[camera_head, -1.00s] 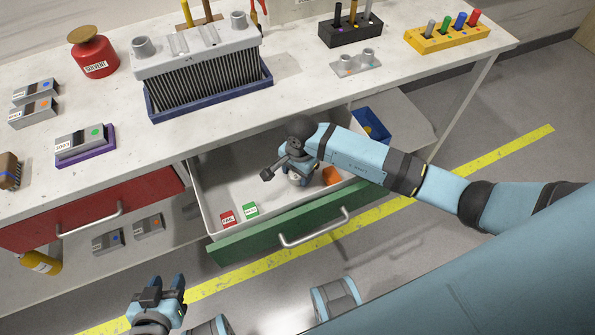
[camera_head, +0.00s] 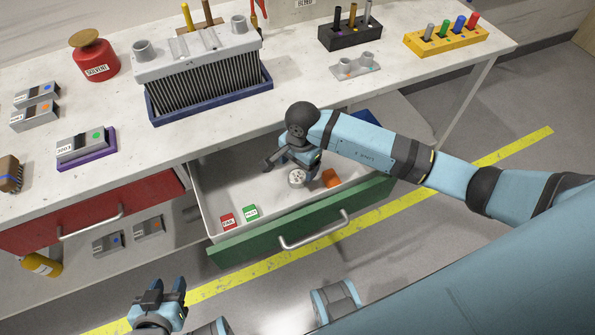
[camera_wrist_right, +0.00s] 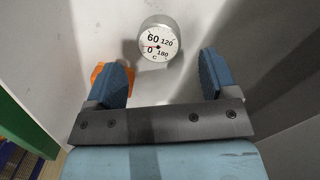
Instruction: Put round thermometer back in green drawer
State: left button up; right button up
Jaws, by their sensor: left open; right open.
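The round thermometer (camera_head: 297,178) lies face up on the floor of the open green drawer (camera_head: 330,215). In the right wrist view the thermometer (camera_wrist_right: 158,42) shows a white dial with numbers and a red needle. My right gripper (camera_head: 303,165) is over the drawer, just behind the thermometer. Its two blue fingers (camera_wrist_right: 162,80) are spread apart with nothing between them, and the thermometer is beyond the fingertips. My left gripper (camera_head: 160,290) is open and empty, low in front of the workbench, away from the drawer.
The drawer also holds a red label block (camera_head: 228,220), a green one (camera_head: 250,212) and an orange block (camera_head: 331,178). A closed red drawer (camera_head: 90,215) is to the left. The worktop holds a finned block (camera_head: 205,75) in a blue tray and a solvent can (camera_head: 94,58).

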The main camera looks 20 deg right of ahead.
aim_at(300, 174)
notch_tip(300, 174, up, 7)
jog(key=shift+d+r, duration=0.15)
jog(key=shift+d, duration=0.1)
dwell(0.4)
